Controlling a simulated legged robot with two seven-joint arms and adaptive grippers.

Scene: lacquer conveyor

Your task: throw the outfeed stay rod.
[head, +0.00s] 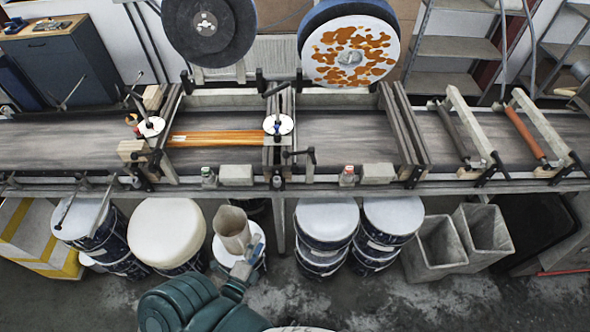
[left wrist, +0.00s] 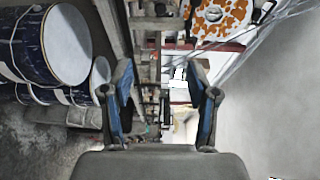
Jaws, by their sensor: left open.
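A long conveyor (head: 345,140) crosses the head view, with frames standing over its dark belt. At its right part are two slanted side frames, one with a dark bar (head: 452,132) and one with a reddish bar (head: 526,132). I cannot tell which of these is the outfeed stay rod. My left gripper (head: 240,272) is low in front of the conveyor, near the drums and well apart from the levers. In the left wrist view the left gripper (left wrist: 158,78) is open with nothing between its fingers. My right gripper is not seen.
Several drums (head: 327,220) and two grey bins (head: 436,243) stand under the conveyor's front edge. A beige cylinder (head: 232,228) is just beyond my left gripper. Large discs (head: 350,52) rise behind the belt. Floor at the lower right (head: 440,310) is clear.

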